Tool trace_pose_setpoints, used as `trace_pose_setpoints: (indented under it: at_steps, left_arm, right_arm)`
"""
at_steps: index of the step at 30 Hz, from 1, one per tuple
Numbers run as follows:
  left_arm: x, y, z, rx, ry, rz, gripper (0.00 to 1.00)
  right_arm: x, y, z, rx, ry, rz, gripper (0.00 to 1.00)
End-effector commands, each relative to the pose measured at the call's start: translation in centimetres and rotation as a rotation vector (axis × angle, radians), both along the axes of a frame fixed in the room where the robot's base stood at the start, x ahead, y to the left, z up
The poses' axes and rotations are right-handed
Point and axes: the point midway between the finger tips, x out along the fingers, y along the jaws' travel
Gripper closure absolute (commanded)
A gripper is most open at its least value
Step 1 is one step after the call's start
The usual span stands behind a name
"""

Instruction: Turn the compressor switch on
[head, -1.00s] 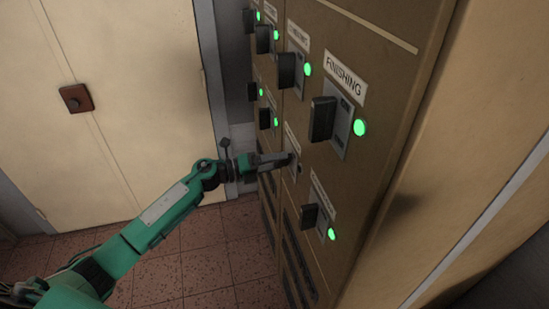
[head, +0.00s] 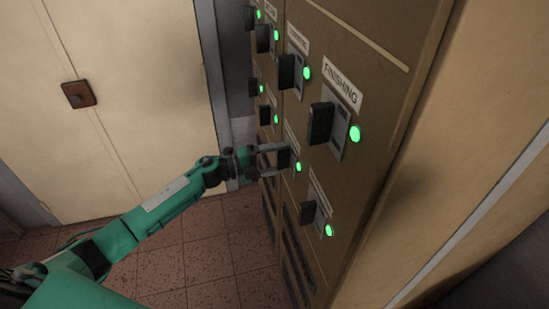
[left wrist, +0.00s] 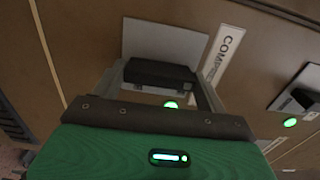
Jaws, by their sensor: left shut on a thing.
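The compressor switch (head: 284,158) is in the middle row of the brown cabinet, with a black handle and a lit green lamp (head: 298,167) beside it. In the left wrist view the black handle (left wrist: 160,73) lies between the fingers, under a light plate and beside a label starting "COMP" (left wrist: 225,52). The lit green lamp shows there too. My left gripper (head: 281,160) is shut on the handle, one finger above and one below it in the head view. My right gripper is not in view.
Several similar black switches with lit green lamps surround it, including the FINISHING switch (head: 321,123) above right and another switch (head: 308,213) below. Cream double doors (head: 140,120) stand at left. The tiled floor (head: 200,260) is clear.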

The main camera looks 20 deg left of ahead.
Motion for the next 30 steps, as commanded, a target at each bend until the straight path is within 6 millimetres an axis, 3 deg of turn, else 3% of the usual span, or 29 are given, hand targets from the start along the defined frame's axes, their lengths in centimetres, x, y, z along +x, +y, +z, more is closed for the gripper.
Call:
trace_pose_setpoints:
  at_steps: [11,12,15,24,30]
  left_arm:
    - [0.0,0.1,0.0,-0.003,0.005,0.002,0.48]
    - [0.0,0.1,0.0,-0.003,0.005,0.002,0.18]
    - [0.0,0.1,0.0,-0.003,0.004,0.002,0.04]
    - [-0.1,0.2,-0.1,-0.002,0.003,0.001,0.04]
    - [-1.4,2.2,-0.5,0.000,0.004,0.002,0.04]
  right_arm:
    - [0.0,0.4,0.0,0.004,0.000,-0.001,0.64]
    - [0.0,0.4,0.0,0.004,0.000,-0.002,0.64]
    - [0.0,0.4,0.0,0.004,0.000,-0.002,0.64]
    - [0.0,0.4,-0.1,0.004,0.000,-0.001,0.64]
    - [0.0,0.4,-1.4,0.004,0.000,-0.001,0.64]
